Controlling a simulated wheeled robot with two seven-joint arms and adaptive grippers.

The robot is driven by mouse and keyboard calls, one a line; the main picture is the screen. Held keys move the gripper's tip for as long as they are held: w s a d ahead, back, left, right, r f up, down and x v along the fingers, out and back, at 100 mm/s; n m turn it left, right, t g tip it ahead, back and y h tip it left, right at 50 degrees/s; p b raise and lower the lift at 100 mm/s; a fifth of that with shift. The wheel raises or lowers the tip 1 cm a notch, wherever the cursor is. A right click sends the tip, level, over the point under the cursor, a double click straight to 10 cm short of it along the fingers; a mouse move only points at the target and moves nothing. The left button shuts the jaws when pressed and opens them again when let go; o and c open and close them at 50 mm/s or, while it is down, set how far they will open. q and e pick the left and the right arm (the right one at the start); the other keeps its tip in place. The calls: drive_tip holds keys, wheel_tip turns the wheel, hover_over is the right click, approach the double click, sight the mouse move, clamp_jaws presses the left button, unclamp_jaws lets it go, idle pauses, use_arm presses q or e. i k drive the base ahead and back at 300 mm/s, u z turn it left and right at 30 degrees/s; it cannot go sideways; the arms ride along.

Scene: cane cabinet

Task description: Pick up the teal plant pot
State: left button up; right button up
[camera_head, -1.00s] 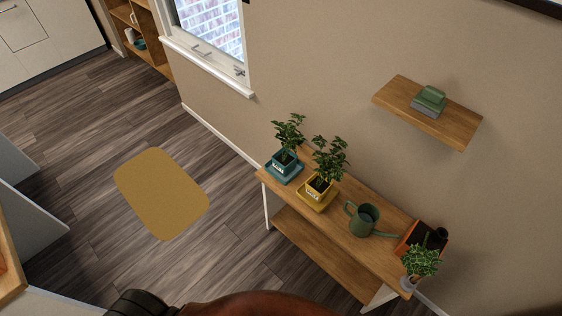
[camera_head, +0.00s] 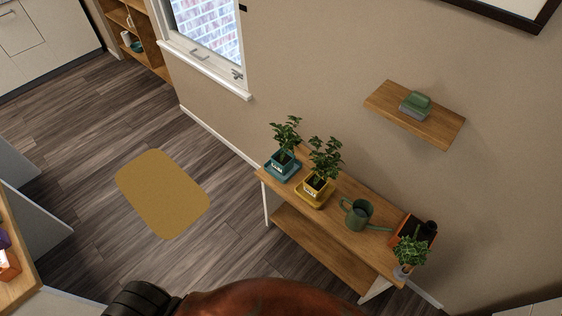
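The teal plant pot (camera_head: 281,161) holds a leafy green plant and stands on a teal saucer (camera_head: 283,173) at the left end of a wooden console table (camera_head: 335,217). A yellow plant pot (camera_head: 316,188) with a similar plant stands on a yellow saucer just to its right. Neither of my grippers shows in the head view, and nothing touches the teal pot.
A green watering can (camera_head: 358,214), an orange box (camera_head: 408,228) and a small potted plant (camera_head: 409,252) are on the table's right part. A wall shelf (camera_head: 428,127) hangs above. The floor around the yellow mat (camera_head: 162,194) is clear.

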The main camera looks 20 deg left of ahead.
sight(283, 160)
drive_tip(key=u, duration=2.4)
drive_tip(key=i, duration=2.25)
drive_tip(key=z, duration=2.55)
